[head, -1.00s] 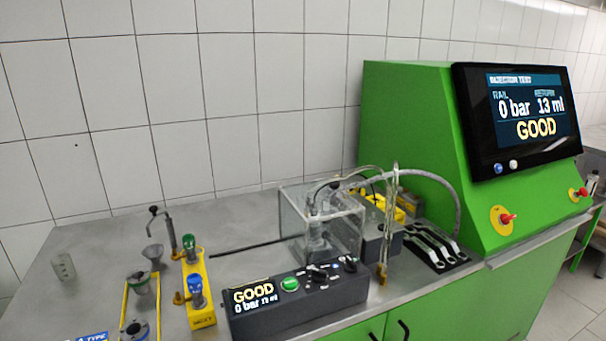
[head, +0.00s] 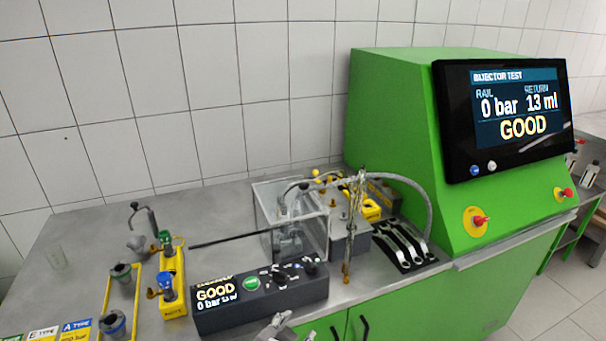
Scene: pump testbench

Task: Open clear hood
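The clear hood (head: 264,215) is a see-through box on the bench, just behind the dark control box. It stands upright over a metal injector (head: 290,238) and looks closed. A hose runs into its top. A grey metal piece (head: 277,327) shows at the bottom edge, in front of the control box and well short of the hood. It looks like the tip of a gripper, probably my right one; its fingers are mostly cut off, so I cannot tell open from shut. My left gripper is not in view.
The control box (head: 262,301) reads GOOD and stands before the hood. A thin dark rod (head: 222,241) extends left of the hood. Wrenches (head: 405,245) lie to the right, near the green test machine (head: 390,130). A yellow rack (head: 172,280) stands left.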

